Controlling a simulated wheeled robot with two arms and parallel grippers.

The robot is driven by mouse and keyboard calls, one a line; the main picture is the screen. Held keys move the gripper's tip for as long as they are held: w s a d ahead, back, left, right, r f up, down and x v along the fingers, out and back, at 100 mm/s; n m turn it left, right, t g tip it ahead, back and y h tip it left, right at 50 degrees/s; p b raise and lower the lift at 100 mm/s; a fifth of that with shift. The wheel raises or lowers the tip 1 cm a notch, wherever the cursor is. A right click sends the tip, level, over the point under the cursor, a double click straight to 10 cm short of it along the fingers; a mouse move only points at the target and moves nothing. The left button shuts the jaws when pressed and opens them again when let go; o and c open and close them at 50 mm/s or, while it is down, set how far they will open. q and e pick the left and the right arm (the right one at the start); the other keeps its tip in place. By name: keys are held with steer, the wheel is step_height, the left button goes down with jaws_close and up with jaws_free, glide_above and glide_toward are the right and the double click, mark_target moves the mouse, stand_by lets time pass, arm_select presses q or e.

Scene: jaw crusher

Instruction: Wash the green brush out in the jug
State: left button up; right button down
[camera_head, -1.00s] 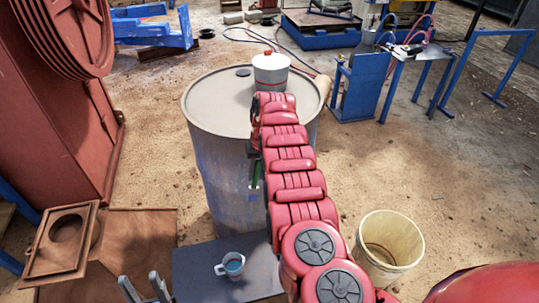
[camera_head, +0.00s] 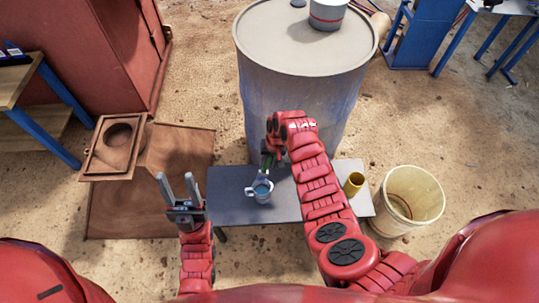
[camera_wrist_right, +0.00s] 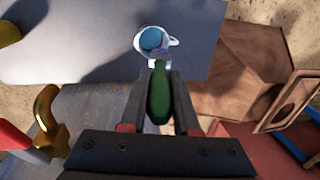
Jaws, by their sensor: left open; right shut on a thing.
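The white jug (camera_head: 258,195), with blue liquid inside, stands upright on the dark low table (camera_head: 232,187); it also shows in the right wrist view (camera_wrist_right: 165,44). My right gripper (camera_head: 270,158) is shut on the green brush (camera_wrist_right: 159,98), whose green handle lies between the fingers. The brush points down toward the jug. In the right wrist view its far end overlaps the jug's near rim; I cannot tell whether it is inside. My left gripper (camera_head: 177,182) is open and empty, left of the table, with its fingers pointing forward.
A yellow cup (camera_head: 354,184) stands at the table's right. A cream bucket (camera_head: 412,194) is on the ground beyond that edge. A large grey drum (camera_head: 290,100) rises behind the table, with a white pot (camera_head: 328,14) on top. A rusty frame (camera_head: 98,158) lies at the left.

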steer(key=d+b+x, duration=0.3)
steer(key=b+x, duration=0.8)
steer(key=x, duration=0.4)
steer(key=shift+f, duration=0.35)
stand_by(0.8)
